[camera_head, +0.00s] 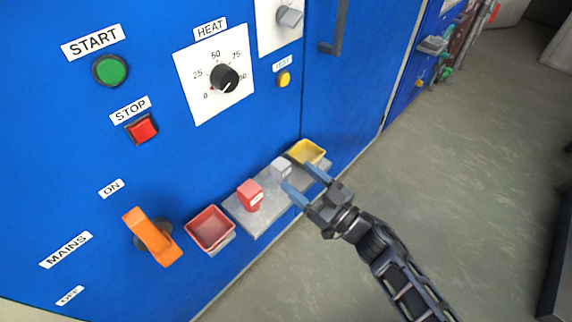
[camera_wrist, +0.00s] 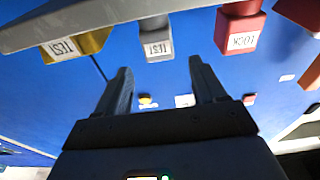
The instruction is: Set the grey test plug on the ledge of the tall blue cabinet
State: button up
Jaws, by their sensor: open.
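The grey test plug (camera_head: 281,168) stands on the grey ledge (camera_head: 268,213) of the tall blue cabinet (camera_head: 160,190), between a red block and a yellow bin. In the wrist view the plug (camera_wrist: 156,46), labelled TEST, shows upside down beyond the fingertips, in line with the gap between them. The ledge (camera_wrist: 90,20) crosses the top of that view. My gripper (camera_head: 304,179) is open and empty at the front edge of the ledge. Its two blue-grey fingers (camera_wrist: 160,68) point at the cabinet. I see no contact with the plug.
The red block (camera_head: 250,194), marked LOCK, stands left of the plug. A yellow bin (camera_head: 307,152) is at the ledge's right end; a red bin (camera_head: 210,229) is at its left. An orange mains handle (camera_head: 152,238) sticks out further left. Open floor (camera_head: 460,180) lies right.

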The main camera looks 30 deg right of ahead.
jog(key=shift+v, duration=1.8)
jog(key=s+a+r+m+g+h, duration=0.1)
jog(key=s+r, duration=0.4)
jog(key=s, duration=0.5)
jog(key=s+a+r+m+g+h, duration=0.1)
jog(key=s+r+h, duration=0.2)
jog(key=s, duration=0.7)
jog(key=s+a+r+m+g+h, duration=0.1)
jog(key=s+r+g+h, duration=0.1)
jog(key=s+r, duration=0.5)
jog(key=s, duration=0.4)
jog(key=shift+m, duration=0.3)
jog(key=shift+c, duration=0.5)
